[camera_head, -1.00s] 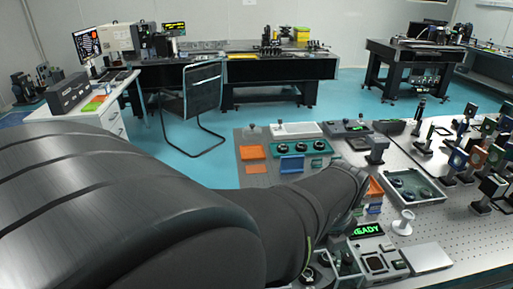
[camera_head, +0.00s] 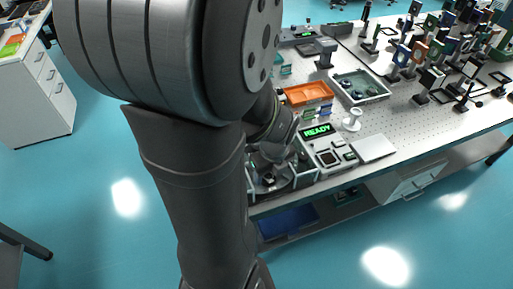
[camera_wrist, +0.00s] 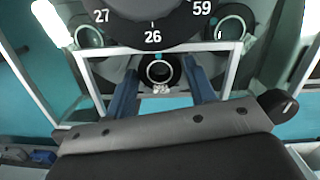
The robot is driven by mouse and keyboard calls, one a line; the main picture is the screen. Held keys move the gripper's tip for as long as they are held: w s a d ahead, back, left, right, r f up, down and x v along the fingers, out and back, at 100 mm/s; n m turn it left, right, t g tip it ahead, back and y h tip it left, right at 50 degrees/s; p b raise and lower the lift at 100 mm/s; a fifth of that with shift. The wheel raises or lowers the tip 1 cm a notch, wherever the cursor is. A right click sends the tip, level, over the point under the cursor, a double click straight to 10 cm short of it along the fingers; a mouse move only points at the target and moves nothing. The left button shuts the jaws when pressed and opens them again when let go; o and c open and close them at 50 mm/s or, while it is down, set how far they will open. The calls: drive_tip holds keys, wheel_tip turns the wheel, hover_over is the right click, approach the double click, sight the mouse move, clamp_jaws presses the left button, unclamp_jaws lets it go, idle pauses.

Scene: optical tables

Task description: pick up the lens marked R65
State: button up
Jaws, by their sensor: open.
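No lens with a legible R65 mark shows in these views. In the wrist view my gripper (camera_wrist: 160,68) is open, with its two blue fingers apart. A round dark holder with a pale ring (camera_wrist: 159,71) shows between the fingertips; whether it touches them I cannot tell. Ahead is a dark numbered wheel (camera_wrist: 153,36) reading 27, 26 and 59. Two more pale-rimmed round pieces sit at its left (camera_wrist: 88,37) and right (camera_wrist: 231,29). In the head view my arm hides most of the gripper, which is down at a clear-walled case (camera_head: 272,180) by the table's front edge.
A console with a green READY display (camera_head: 318,131) stands right of the case. A white spool-shaped stand (camera_head: 352,119), a flat pale plate (camera_head: 373,148), an orange tray (camera_head: 307,93) and a grey tray with round dark parts (camera_head: 358,86) are nearby. Mounted optics crowd the right.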

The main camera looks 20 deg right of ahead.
drive_tip(key=shift+f, duration=0.2)
drive_tip(key=c, duration=0.6)
drive_tip(key=shift+c, duration=0.2)
drive_tip(key=shift+r, duration=0.15)
